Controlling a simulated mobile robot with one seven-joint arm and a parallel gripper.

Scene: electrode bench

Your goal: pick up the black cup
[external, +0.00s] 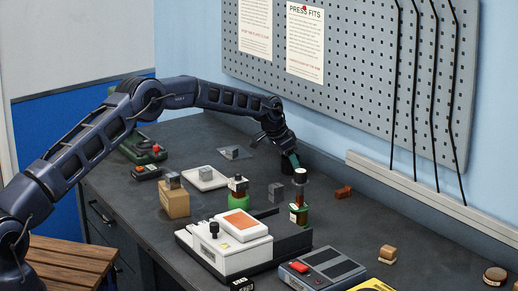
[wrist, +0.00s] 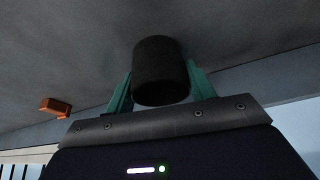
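The black cup (wrist: 161,72) is in the middle of the wrist view, between the two teal fingers of my gripper (wrist: 160,78). One finger is at each side of it, close against its edges. The frames do not show whether the fingers press on it. In the external view my gripper (external: 291,160) is low over the back of the bench, with a teal finger showing. The cup (external: 287,156) is a small dark shape there, partly covered by the gripper. I cannot tell whether it stands on the bench.
A brown bottle with a white cap (external: 300,190) stands just in front of the gripper in the external view. A white device with an orange top (external: 240,225) and a green bottle (external: 238,190) stand nearer. An orange-brown block (external: 343,192) lies to the right. The wall is close behind.

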